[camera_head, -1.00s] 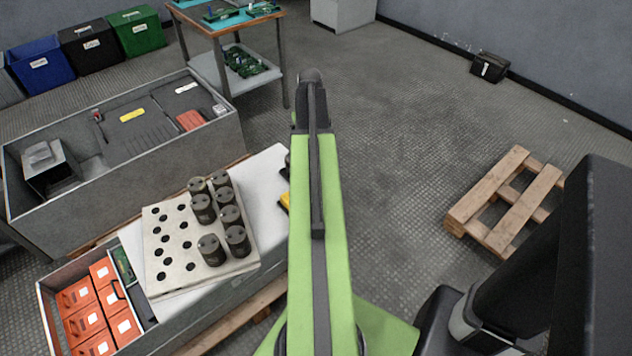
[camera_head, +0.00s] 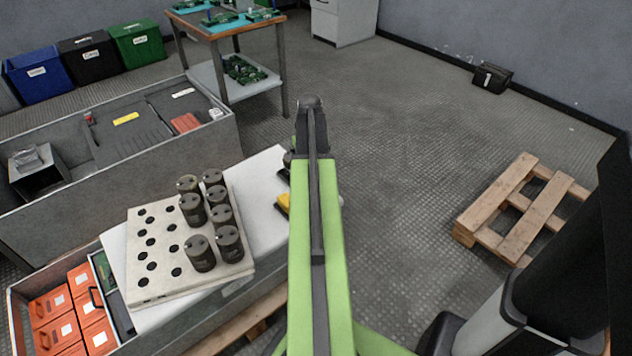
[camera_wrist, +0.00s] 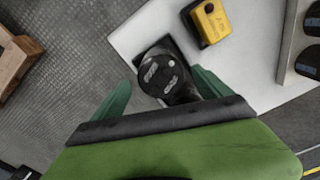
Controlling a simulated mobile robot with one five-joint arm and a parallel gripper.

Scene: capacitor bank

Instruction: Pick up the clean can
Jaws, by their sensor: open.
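In the wrist view a dark round can (camera_wrist: 163,76) with two pale terminals on its top stands near the edge of the white worktop (camera_wrist: 240,62), apart from the others. A dark square patch lies beside it. My gripper (camera_wrist: 162,92) is open, with one green finger on each side of the can; I cannot tell whether they touch it. In the head view my own arm hides the gripper and most of this spot. Several similar dark cans (camera_head: 228,244) stand in the pale holed plate (camera_head: 160,292). I cannot tell from their looks which can is clean.
A yellow device (camera_wrist: 207,22) lies close to the lone can. The plate's edge (camera_wrist: 287,45) is further right. An orange-filled crate (camera_head: 12,318) is at lower left, a grey cabinet (camera_head: 130,185) behind. A wooden pallet (camera_head: 525,205) lies right; the floor between is clear.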

